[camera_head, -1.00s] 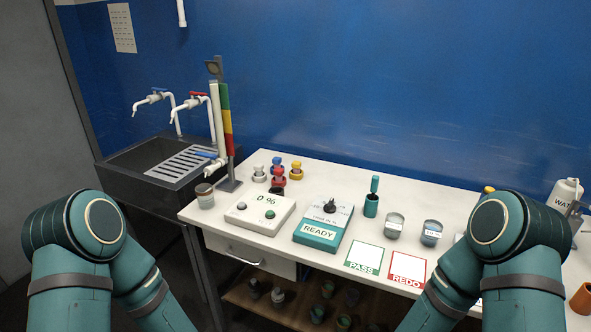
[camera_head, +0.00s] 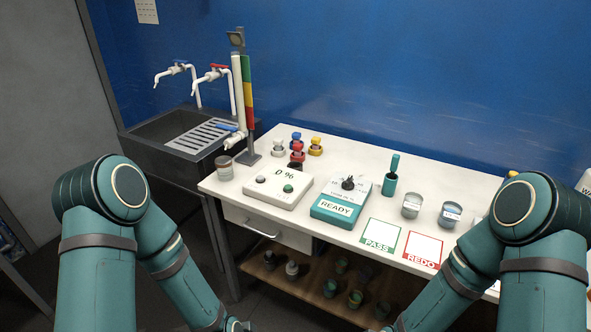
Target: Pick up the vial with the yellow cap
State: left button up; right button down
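My two arms come up at the left and right of the view and bend down. Their grippers are below the picture's lower edge, well apart from the vials.
The table (camera_head: 450,180) holds a device reading READY (camera_head: 336,208), a white display box (camera_head: 277,192), PASS (camera_head: 381,237) and REDO (camera_head: 423,250) cards and labelled cups (camera_head: 411,205). A dark sink (camera_head: 160,134) stands at left. A lower shelf (camera_head: 265,272) holds several jars.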

aim_at(315, 142)
jog(key=z, duration=0.85)
jog(key=j+z, duration=0.55)
jog(key=z, duration=0.15)
jog(key=k+j+z, duration=0.1)
jog(key=j+z, duration=0.25)
jog(key=k+j+z, duration=0.25)
jog(key=j, duration=0.15)
jog(key=k+j+z, duration=0.25)
jog(key=j, duration=0.15)
jog(key=i, duration=0.1)
